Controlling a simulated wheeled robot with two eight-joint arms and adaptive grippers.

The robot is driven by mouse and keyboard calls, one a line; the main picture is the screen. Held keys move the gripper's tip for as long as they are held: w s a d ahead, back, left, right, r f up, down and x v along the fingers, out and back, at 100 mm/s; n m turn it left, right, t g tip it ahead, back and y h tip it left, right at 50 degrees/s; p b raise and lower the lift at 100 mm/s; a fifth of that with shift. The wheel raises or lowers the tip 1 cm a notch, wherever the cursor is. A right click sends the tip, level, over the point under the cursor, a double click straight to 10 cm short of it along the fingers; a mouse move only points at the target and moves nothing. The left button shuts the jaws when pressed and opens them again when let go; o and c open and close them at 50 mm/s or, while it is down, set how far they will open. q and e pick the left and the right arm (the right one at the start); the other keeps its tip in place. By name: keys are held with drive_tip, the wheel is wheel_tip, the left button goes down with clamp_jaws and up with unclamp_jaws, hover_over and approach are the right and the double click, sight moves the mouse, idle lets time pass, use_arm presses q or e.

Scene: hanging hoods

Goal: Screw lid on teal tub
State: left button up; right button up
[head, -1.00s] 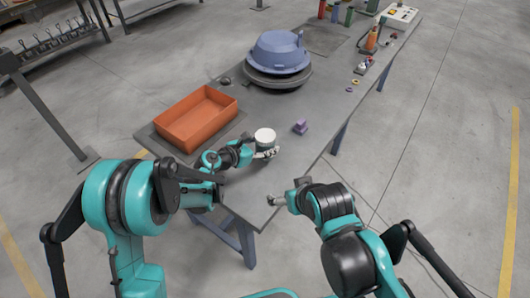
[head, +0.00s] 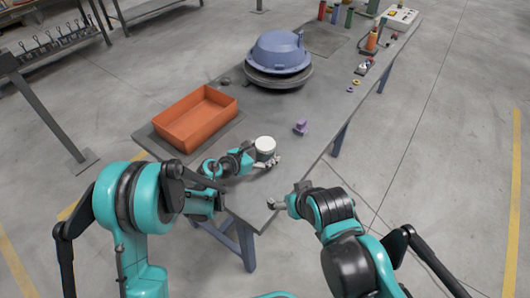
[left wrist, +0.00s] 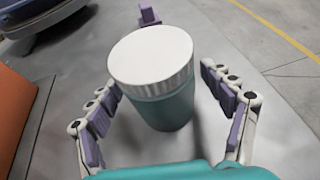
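The teal tub (left wrist: 162,112) stands upright on the table between the fingers of my left gripper (left wrist: 168,105). The white ribbed lid (left wrist: 150,55) sits on its top and looks level; how tightly it is screwed I cannot tell. In the left wrist view the fingers are spread on both sides, with a clear gap at the right. In the head view the lid (head: 265,143) is at the near end of the table, with my left gripper (head: 268,163) at it. My right gripper (head: 274,204) is at the table's near right edge, apart from the tub; its fingers are too small to read.
A purple object (head: 300,128) stands just beyond the tub. An orange tray (head: 197,118) lies to the left on a dark mat. A blue domed hood (head: 278,54) rests further back. Bare tabletop (head: 325,105) lies to the right of the hood.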

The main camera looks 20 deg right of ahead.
use_arm(q)
drive_tip(key=shift+r, duration=0.15)
drive_tip(key=shift+s+a+r+p, duration=0.1)
drive_tip(key=shift+a+r+p, duration=0.1)
drive_tip(key=shift+a+p, duration=0.1)
drive_tip(key=p+v, duration=0.2)
drive_tip(key=v, duration=0.9)
drive_tip(key=shift+p, duration=0.35)
drive_tip(key=shift+s+a, duration=0.1)
drive_tip(key=shift+r, duration=0.1)
